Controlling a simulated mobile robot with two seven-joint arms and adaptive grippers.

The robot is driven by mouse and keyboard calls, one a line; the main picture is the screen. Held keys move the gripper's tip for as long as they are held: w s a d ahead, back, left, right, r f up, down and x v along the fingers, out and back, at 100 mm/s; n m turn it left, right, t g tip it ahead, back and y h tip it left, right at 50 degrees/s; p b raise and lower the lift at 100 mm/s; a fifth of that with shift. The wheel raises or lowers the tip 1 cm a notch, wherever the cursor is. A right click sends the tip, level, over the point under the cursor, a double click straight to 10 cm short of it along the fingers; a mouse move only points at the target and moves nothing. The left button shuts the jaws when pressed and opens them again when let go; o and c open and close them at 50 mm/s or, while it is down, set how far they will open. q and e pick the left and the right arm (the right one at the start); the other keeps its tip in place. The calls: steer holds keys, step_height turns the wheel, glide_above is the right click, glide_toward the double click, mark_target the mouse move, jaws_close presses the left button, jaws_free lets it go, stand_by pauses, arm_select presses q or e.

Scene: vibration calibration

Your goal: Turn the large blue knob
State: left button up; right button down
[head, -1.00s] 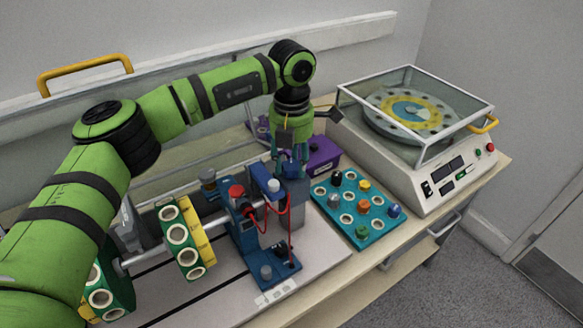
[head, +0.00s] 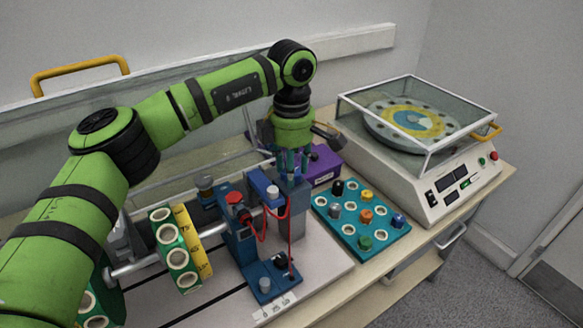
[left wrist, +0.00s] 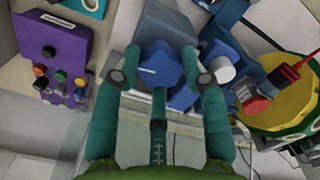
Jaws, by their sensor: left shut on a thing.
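The large blue knob (left wrist: 160,66) shows in the left wrist view, between the two teal fingers of my left gripper (left wrist: 160,52). The fingers are shut on it, one on each side. In the head view my left gripper (head: 292,162) points down at the back of the blue and grey bench fixture (head: 240,230). There the fingers mostly hide the knob. My right gripper is not in view.
A purple box (head: 322,163) stands close to the right of my gripper. A teal tray (head: 342,226) of coloured knobs lies in front of it. A machine with a glass cover (head: 440,180) stands at right. A red-capped post (head: 234,198) and red cable are close by.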

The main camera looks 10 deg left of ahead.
arm_select(q)
steer(key=shift+f+m, duration=0.1)
steer(key=shift+m, duration=0.6)
steer(key=o, duration=1.1)
steer(key=shift+o, duration=0.2)
steer(key=shift+r, duration=0.25)
step_height(320, 180, up, 12)
steer(key=shift+f, duration=0.2)
